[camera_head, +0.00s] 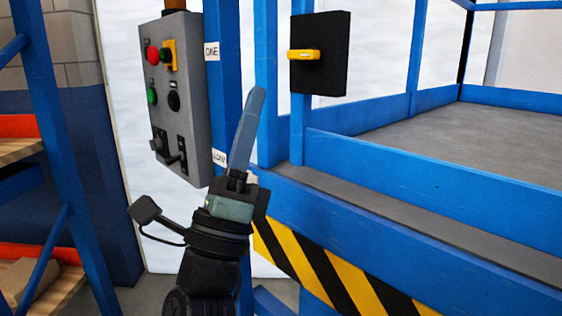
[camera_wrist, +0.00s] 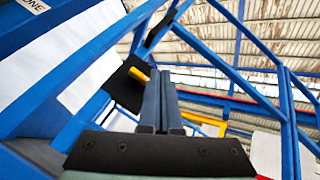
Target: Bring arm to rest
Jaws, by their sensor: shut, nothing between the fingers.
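My gripper (camera_head: 258,95) is raised in the middle of the head view, its long grey-blue fingers pointing up in front of a blue post. The fingers are together with nothing between them. In the wrist view my gripper (camera_wrist: 161,75) also shows, its fingers side by side and pointing up. A grey control box (camera_head: 177,100) stands left of my gripper, with a red button, a yellow part, a green button, a black knob and black switches. The fingers appear apart from the box in the picture.
A black plate (camera_head: 335,75) with a yellow handle (camera_head: 304,54) is on the blue lift frame (camera_head: 400,165) at right. Yellow-black striping (camera_head: 320,275) runs below. A blue rack (camera_head: 45,110) with wooden shelves stands at left. The grey platform floor (camera_head: 480,135) is empty.

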